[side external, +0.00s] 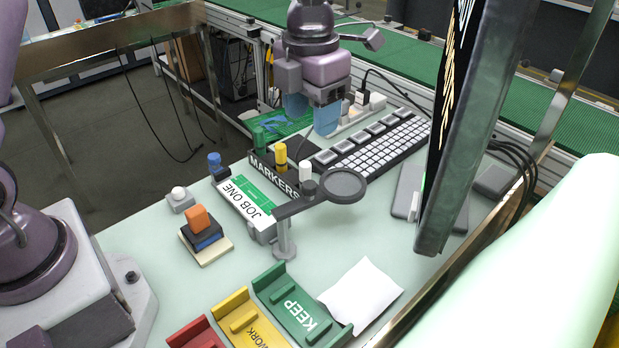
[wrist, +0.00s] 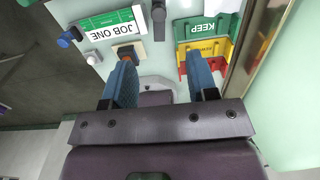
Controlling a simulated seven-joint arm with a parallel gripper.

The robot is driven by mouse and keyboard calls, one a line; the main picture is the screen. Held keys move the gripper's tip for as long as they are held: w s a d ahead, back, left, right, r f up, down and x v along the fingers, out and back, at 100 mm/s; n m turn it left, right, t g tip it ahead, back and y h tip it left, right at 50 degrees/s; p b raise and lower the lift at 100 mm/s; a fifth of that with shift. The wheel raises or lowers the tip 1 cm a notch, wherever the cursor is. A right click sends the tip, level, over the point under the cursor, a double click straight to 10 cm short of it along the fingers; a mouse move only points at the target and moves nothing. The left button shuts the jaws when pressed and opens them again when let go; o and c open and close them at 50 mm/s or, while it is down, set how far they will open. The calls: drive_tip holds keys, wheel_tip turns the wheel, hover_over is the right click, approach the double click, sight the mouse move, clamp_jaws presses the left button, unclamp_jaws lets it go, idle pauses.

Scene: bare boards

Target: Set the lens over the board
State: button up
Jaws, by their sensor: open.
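The lens (side external: 343,184) is a dark round magnifier on a grey arm and post, standing at the middle of the table in the side view. Part of its grey stand appears to show at the top of the wrist view (wrist: 158,14). A flat green board with blue marks (side external: 272,127) lies at the far side, partly hidden by my gripper and the markers box. The lens is apart from it, nearer the camera. My gripper (side external: 312,117) is open and empty, with blue fingers pointing down, above the far part of the table. Its fingers also show in the wrist view (wrist: 160,75).
The markers box (side external: 283,170) with upright markers and the JOB ONE card (side external: 247,199) stand left of the lens. A keyboard (side external: 384,146) lies behind it and a screen (side external: 457,130) rises at right. Coloured trays (side external: 300,311) and white paper (side external: 361,294) are in front.

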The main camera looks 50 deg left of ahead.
sight(310, 184)
wheel_tip(310, 184, down, 13)
drive_tip(key=shift+s+a+f+m, duration=0.1)
drive_tip(key=shift+m, duration=0.9)
clamp_jaws()
